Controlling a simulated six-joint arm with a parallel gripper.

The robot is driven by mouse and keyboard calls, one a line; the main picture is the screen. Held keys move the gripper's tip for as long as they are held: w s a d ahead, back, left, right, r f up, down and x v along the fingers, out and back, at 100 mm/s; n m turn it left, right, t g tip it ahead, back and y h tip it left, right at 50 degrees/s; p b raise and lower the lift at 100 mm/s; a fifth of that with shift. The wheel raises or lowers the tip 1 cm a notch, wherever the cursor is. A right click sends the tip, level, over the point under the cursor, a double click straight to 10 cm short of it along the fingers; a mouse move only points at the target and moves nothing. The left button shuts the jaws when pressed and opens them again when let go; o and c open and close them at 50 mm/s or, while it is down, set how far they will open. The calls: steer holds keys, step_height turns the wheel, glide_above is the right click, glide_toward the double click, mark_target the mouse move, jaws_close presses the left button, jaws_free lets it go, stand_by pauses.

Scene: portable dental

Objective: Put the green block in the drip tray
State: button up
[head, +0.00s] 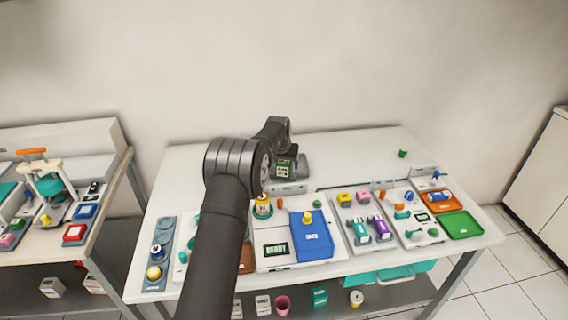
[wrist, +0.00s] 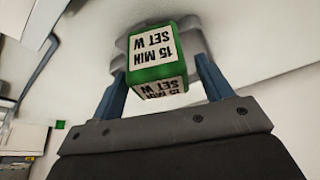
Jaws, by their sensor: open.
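A green block with white labels reading "15 MIN SET W" (wrist: 158,60) is between my gripper's two blue fingers (wrist: 160,75) in the wrist view. The fingers are open, one on each side of it, with a gap at the right. In the head view a dark green labelled block (head: 285,168) shows below my wrist, at the back of the table; my fingers are not clear there. A smaller plain green cube (head: 403,153) lies at the back right. A green tray (head: 461,224) and an orange tray (head: 438,195) are at the right end; I cannot tell which is the drip tray.
A blue tray (head: 312,240), a display unit (head: 275,249), bottles and several small coloured parts fill the table's front. The back right of the white table (head: 360,150) is mostly clear. Another bench (head: 60,245) stands at left. My arm hides part of the left side.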

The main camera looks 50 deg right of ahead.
steer(key=v, duration=1.2)
steer(key=shift+s, duration=0.1)
steer(key=x, duration=1.2)
steer(key=shift+f, duration=0.2)
step_height(320, 180, up, 2)
steer(key=shift+r, duration=0.6)
